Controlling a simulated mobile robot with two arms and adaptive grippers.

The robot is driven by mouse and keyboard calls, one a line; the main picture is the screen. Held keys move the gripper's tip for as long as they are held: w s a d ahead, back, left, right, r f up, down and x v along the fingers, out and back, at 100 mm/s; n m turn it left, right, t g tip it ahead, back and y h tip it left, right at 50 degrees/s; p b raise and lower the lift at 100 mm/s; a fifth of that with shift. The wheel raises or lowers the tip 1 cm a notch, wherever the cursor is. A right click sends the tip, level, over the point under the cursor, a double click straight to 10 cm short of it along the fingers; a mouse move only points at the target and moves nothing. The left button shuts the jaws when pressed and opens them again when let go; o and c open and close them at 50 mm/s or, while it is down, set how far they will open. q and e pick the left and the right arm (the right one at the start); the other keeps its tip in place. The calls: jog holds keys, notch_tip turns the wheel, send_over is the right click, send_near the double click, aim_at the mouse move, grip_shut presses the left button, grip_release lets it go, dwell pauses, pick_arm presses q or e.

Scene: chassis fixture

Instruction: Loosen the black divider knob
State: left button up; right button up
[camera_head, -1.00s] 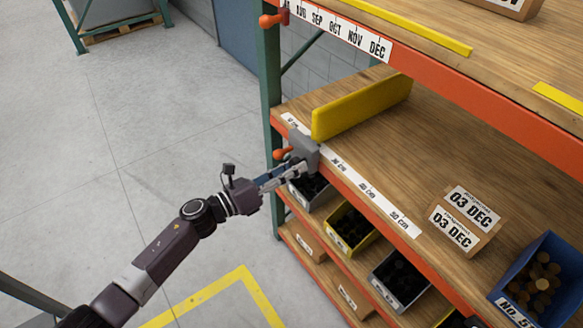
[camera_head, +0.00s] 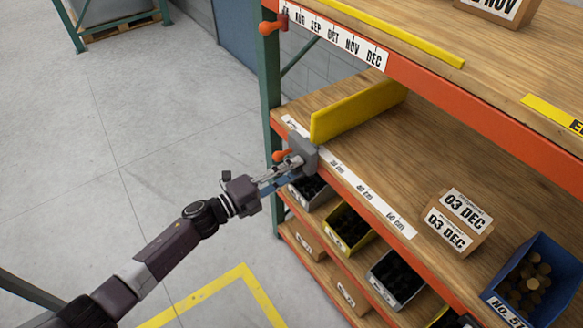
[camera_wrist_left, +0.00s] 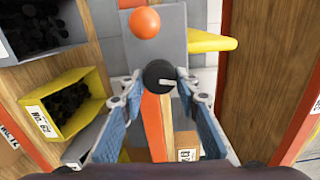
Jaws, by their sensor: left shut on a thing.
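The black divider knob (camera_wrist_left: 159,76) shows in the left wrist view, a round knob with a light mark on its face. My left gripper (camera_wrist_left: 160,88) has its two fingertips on either side of the knob and is shut on it. In the head view my left gripper (camera_head: 294,163) reaches the grey divider bracket (camera_head: 304,148) at the shelf's front edge, and the knob is hidden there. The yellow divider (camera_head: 358,108) stands on the wooden shelf behind the bracket. My right gripper is in neither view.
An orange knob (camera_wrist_left: 145,22) sits beside the black one. A measuring strip (camera_head: 365,190) runs along the shelf edge. A box marked 03 DEC (camera_head: 458,222) and a blue bin (camera_head: 537,280) stand to the right. Bins with dark parts, including a yellow one (camera_head: 349,228), sit below.

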pick_arm(q)
jog(key=shift+a+n+p, duration=0.1)
jog(key=shift+n+p, duration=0.25)
jog(key=shift+n, duration=0.95)
jog(key=o, duration=0.9)
jog(key=v, duration=1.2)
